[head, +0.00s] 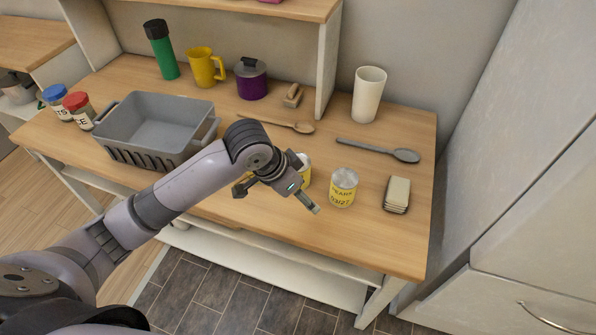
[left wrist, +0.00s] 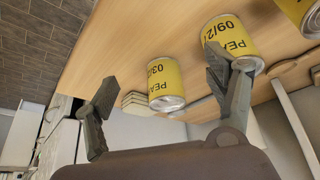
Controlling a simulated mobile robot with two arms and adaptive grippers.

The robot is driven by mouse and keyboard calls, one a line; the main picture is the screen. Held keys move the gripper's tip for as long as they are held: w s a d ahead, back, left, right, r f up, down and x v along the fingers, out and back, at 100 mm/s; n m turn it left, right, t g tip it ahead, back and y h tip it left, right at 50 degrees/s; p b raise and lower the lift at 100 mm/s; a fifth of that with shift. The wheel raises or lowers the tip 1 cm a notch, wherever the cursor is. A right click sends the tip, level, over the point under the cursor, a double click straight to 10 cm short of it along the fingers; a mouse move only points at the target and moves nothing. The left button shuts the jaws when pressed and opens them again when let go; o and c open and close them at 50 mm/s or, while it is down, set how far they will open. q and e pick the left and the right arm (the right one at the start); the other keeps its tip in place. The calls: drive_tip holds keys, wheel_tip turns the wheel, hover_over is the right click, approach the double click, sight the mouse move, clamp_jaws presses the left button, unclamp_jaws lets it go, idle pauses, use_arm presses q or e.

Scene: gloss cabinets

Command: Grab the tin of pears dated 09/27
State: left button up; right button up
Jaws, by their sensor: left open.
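A yellow-labelled pears tin (head: 343,188) stands upright near the table's front edge; in the left wrist view this tin (left wrist: 166,82) reads "03/2", its last digit cut off. A second tin (head: 305,171), partly hidden by my gripper, reads "09/2" and "PEA" in the left wrist view (left wrist: 236,37). A third tin (head: 238,188) is mostly behind my arm; in the left wrist view (left wrist: 302,12) its date is out of sight. My left gripper (head: 307,187) is open and empty by the first two tins; one finger overlaps the 09/2 tin in the wrist view, contact unclear. My right gripper is not seen.
A grey crate (head: 158,148) stands left of the tins. A grey spoon (head: 380,150), wooden spoon (head: 285,125) and white cup (head: 368,94) are behind. A stack of pale pieces (head: 397,194) lies right of the first tin. Bare table lies at the front right.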

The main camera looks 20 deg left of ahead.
sight(302, 171)
use_arm(q)
drive_tip(key=w+a+r+n+y, duration=0.1)
drive_tip(key=w+a+r, duration=0.5)
drive_tip(key=a+r, duration=0.15)
drive_tip(key=x, duration=1.2)
drive_tip(key=shift+w+d, duration=0.15)
drive_tip(key=shift+d, duration=0.1)
drive_tip(key=shift+d+p+x, duration=0.2)
drive_tip(key=shift+p+x, duration=0.2)
drive_tip(key=shift+x, duration=2.15)
drive_tip(key=shift+c, duration=0.5)
drive_tip(key=shift+r, duration=0.1)
drive_tip(key=c, duration=1.5)
